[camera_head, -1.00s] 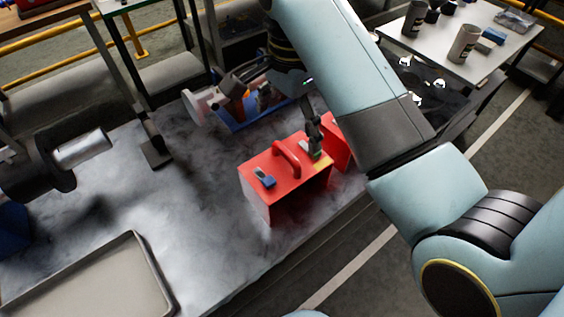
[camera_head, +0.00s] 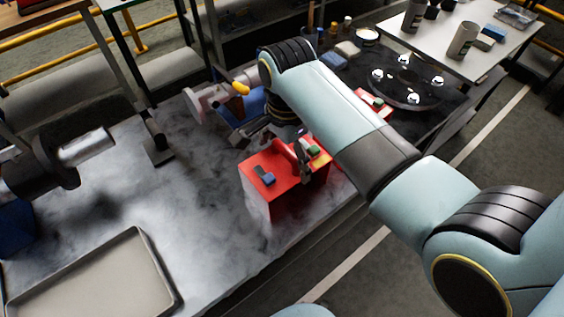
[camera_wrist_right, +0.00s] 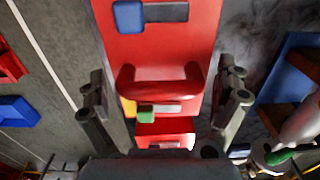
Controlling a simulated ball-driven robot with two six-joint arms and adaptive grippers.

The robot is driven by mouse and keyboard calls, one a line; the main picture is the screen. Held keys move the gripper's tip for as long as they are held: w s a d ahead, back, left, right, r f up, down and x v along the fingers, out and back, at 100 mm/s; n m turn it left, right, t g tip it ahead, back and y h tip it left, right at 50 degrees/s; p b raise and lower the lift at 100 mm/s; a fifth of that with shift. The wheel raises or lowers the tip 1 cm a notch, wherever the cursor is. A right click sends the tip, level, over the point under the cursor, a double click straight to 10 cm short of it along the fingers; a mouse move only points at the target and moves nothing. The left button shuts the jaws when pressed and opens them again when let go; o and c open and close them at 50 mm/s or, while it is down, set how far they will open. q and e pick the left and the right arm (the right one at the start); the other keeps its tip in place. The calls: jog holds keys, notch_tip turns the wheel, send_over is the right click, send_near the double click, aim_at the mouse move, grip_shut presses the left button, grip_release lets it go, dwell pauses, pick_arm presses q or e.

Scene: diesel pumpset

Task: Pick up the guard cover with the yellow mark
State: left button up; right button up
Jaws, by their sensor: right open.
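The red guard cover (camera_head: 272,190) stands on the grey bench in the head view, with a yellow mark (camera_head: 322,161) at its right end. It has a red arched handle on top, and small blue and green pieces. My right gripper (camera_head: 303,158) is over the handle, its fingers partly hidden by my arm. In the right wrist view the open right gripper (camera_wrist_right: 164,103) has one finger on each side of the handle (camera_wrist_right: 160,85), apart from it. The yellow mark (camera_wrist_right: 128,107) shows beside the left finger. My left gripper is not in view.
A grey tray (camera_head: 95,280) lies at the bench's front left. A dark machine with a metal shaft (camera_head: 85,148) is at the left. A blue part (camera_head: 245,108) lies behind the cover. Another red piece (camera_head: 372,102) lies near the black bolted disc (camera_head: 410,80). Bench left of the cover is clear.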

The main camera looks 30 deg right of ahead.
jog(key=c, duration=1.6)
jog(key=shift+w+r, duration=0.1)
